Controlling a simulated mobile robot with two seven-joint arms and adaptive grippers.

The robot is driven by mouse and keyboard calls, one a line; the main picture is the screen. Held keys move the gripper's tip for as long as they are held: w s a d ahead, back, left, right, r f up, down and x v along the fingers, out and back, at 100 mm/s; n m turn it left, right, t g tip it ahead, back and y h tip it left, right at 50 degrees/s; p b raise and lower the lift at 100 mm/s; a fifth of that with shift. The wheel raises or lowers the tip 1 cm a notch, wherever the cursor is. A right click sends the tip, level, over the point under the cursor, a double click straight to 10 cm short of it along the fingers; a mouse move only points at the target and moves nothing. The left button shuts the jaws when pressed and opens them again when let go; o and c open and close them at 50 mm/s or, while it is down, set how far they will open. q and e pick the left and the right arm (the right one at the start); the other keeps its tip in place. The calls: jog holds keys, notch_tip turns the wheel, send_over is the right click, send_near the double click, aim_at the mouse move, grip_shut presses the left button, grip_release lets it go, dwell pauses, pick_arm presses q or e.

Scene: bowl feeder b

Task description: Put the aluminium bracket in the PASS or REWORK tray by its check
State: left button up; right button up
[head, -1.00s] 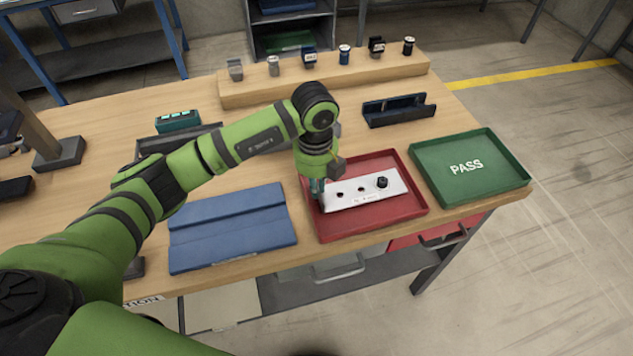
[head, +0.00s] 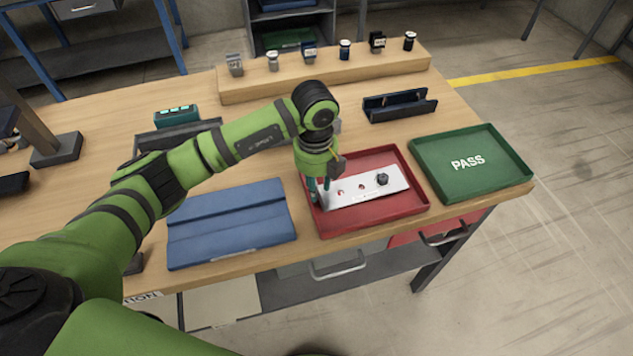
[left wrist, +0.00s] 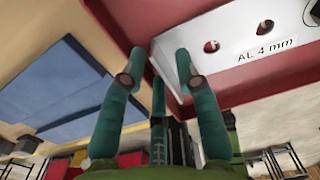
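The aluminium bracket (head: 352,197) is a pale flat plate lying in the red tray (head: 408,213). Two of its holes show red through them, and a dark round piece (head: 382,179) sits at its right end. The left wrist view shows the bracket (left wrist: 240,40) marked "AL 4 mm". My left gripper (head: 320,190) is at the bracket's left end, fingers pointing down and spread apart. In the left wrist view the fingers (left wrist: 160,62) stand apart around the bracket's end corner; contact is unclear. The green PASS tray (head: 470,185) is empty. My right gripper is out of view.
A blue folded mat or fixture (head: 230,225) lies left of the red tray. A dark blue channel-shaped holder (head: 400,107) stands behind the trays. A teal display box (head: 177,118) stands at the left.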

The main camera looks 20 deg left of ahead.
pick_arm(q)
jog(key=shift+r+p, duration=0.35)
jog(key=shift+r, duration=0.15)
jog(key=shift+w+r, duration=0.1)
jog(key=shift+r, duration=0.3)
notch_tip(320, 180, up, 11)
jog(key=b, duration=0.3)
jog(key=shift+r, duration=0.2)
